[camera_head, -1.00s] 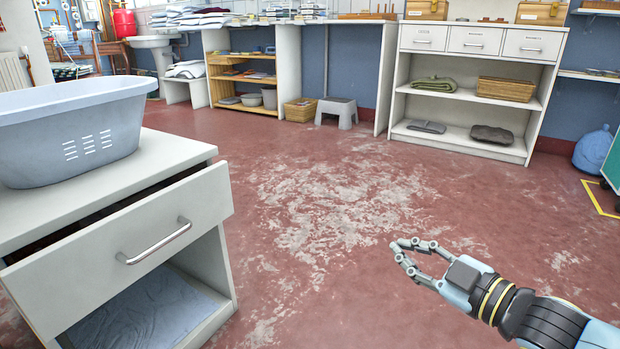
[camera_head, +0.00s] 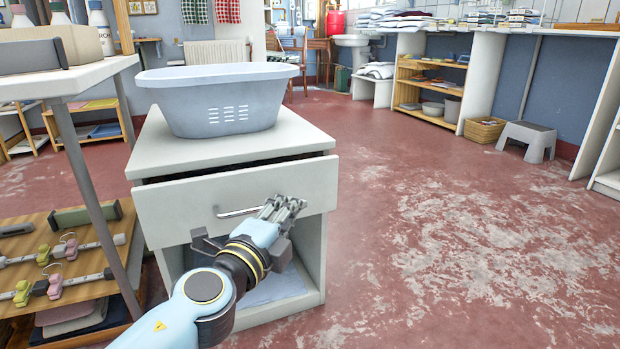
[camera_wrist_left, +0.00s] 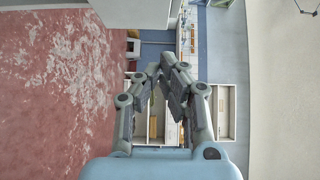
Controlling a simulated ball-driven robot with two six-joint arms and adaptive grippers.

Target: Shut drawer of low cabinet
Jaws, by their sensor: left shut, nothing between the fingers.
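The low cabinet (camera_head: 312,262) is white, with an open shelf space under its drawer. The drawer (camera_head: 180,208) is partly open: its front stands out from the cabinet, with a dark gap under the top. Its metal bar handle (camera_head: 236,211) runs across the front. My left gripper (camera_head: 292,203) is in front of the drawer by the handle's right end and hides part of the front. I cannot tell whether it touches. In the left wrist view its fingers (camera_wrist_left: 168,78) meet at the tips, with nothing held. My right gripper is not in view.
A grey-blue laundry basket (camera_head: 222,100) stands on the cabinet top. A white table (camera_head: 85,78) with metal legs stands close on the left, above a wooden shelf (camera_head: 95,238) with hangers. The red floor to the right (camera_head: 440,215) is clear.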

